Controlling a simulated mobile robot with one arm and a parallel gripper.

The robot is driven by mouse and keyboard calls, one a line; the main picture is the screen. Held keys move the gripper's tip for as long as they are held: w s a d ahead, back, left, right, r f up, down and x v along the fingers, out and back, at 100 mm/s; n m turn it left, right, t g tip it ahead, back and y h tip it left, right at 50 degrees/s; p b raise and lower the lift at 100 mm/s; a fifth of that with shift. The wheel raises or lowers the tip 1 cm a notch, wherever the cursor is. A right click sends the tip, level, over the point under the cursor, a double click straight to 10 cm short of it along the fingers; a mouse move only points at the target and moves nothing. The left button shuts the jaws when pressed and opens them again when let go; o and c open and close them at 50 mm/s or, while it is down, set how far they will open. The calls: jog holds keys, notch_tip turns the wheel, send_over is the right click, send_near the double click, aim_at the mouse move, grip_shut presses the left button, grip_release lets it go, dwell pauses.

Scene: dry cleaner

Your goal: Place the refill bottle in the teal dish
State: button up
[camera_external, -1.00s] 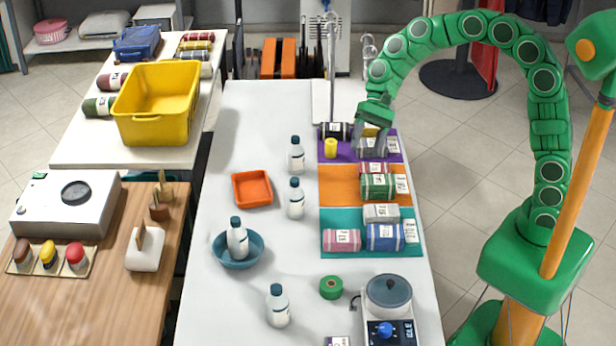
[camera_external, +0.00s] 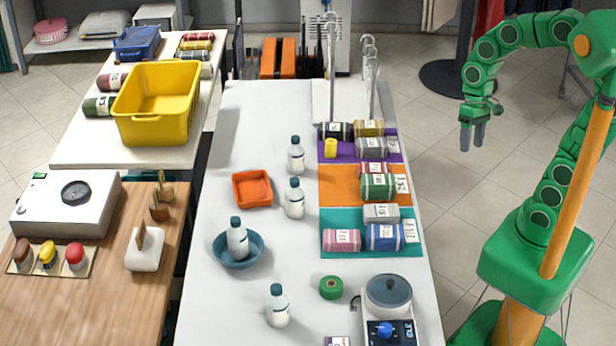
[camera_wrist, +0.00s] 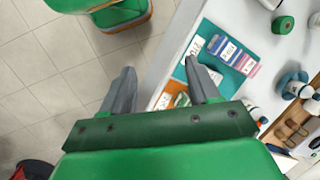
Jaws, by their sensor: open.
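Several white bottles with dark teal caps are on the white table; I cannot tell their labels apart. One bottle (camera_external: 238,241) is inside the round teal dish (camera_external: 257,259), nearly upright with a slight lean. Two other bottles stand behind it, one (camera_external: 295,202) beside the orange tray and one (camera_external: 296,158) farther back. Another bottle (camera_external: 278,310) stands at the front. My gripper (camera_external: 472,146) hangs open and empty to the right of the table, well away from the dish. In the wrist view my gripper (camera_wrist: 158,82) shows its fingers apart with nothing between them.
An orange tray (camera_external: 252,203) lies left of the bottles. Purple, orange and teal mats (camera_external: 330,218) hold several labelled rolls. A green tape roll (camera_external: 331,288) and a scale-like device with a lidded pot (camera_external: 389,292) are at the front. Tall metal stands (camera_external: 332,75) rise behind the mats.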

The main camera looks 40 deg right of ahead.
jog(key=s+d+f+n+h, duration=0.1)
jog(key=s+d+h, duration=0.1)
jog(key=s+d, duration=0.6)
jog(key=shift+s+d+f, duration=0.25)
jog(key=shift+s+d, duration=0.1)
jog(key=shift+s, duration=0.05)
